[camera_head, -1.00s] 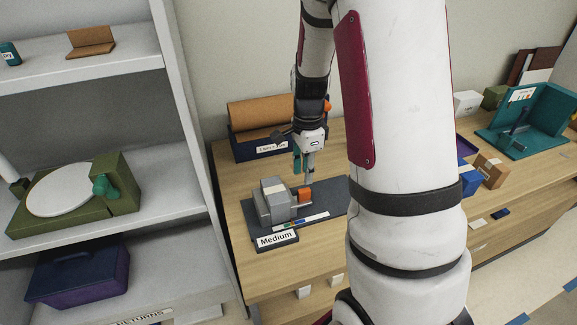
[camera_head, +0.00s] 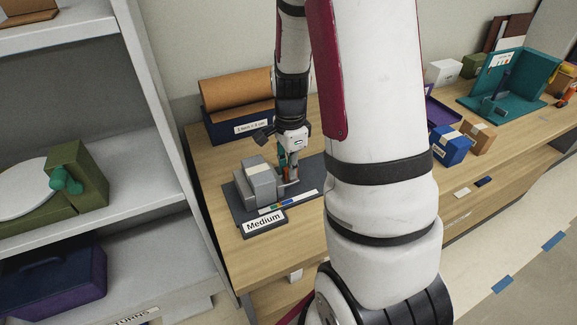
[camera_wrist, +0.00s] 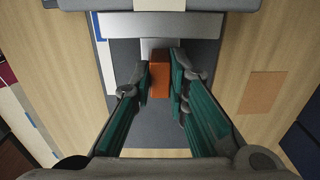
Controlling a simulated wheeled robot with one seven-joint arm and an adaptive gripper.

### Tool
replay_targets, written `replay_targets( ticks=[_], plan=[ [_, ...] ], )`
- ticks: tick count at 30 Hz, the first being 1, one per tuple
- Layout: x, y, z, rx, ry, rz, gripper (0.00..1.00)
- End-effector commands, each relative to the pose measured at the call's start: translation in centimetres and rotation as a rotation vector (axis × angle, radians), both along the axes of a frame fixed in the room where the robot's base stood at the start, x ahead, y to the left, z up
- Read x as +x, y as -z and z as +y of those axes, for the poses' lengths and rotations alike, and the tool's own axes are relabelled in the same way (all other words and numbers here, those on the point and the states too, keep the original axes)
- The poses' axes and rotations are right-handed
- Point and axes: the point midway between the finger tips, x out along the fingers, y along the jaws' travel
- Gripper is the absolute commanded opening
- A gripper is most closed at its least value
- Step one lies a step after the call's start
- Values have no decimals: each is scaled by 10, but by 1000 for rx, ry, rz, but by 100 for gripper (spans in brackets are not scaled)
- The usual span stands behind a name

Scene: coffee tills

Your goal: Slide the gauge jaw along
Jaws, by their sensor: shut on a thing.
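The gauge (camera_head: 258,178) is a grey block device on a dark base plate (camera_head: 235,205) on the wooden table. A "Medium" sign (camera_head: 263,223) is at its front, beside a strip with coloured marks (camera_head: 288,202). The orange jaw grip (camera_wrist: 159,75) shows in the wrist view next to a grey block, between my green-padded fingers. My gripper (camera_head: 290,178) is low over the right side of the gauge, pointing down, and shut on the orange grip. In the head view my fingers mostly hide that grip.
A blue bin with brown rolls (camera_head: 238,118) stands behind the gauge. A shelf unit (camera_head: 150,170) stands close on the left. To the right are a blue box (camera_head: 450,145), a brown box (camera_head: 478,137) and a teal stand (camera_head: 510,85). My arm hides the middle of the table.

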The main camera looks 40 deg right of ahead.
Motion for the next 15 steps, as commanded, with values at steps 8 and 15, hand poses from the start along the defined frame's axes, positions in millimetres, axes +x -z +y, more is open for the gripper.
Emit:
replay_targets(
  ticks=[8, 15],
  plan=[
    [-4, -2, -18, -2, 4, -4, 0],
    [-8, -2, -33, -2, 3, -5, 0]
  ],
)
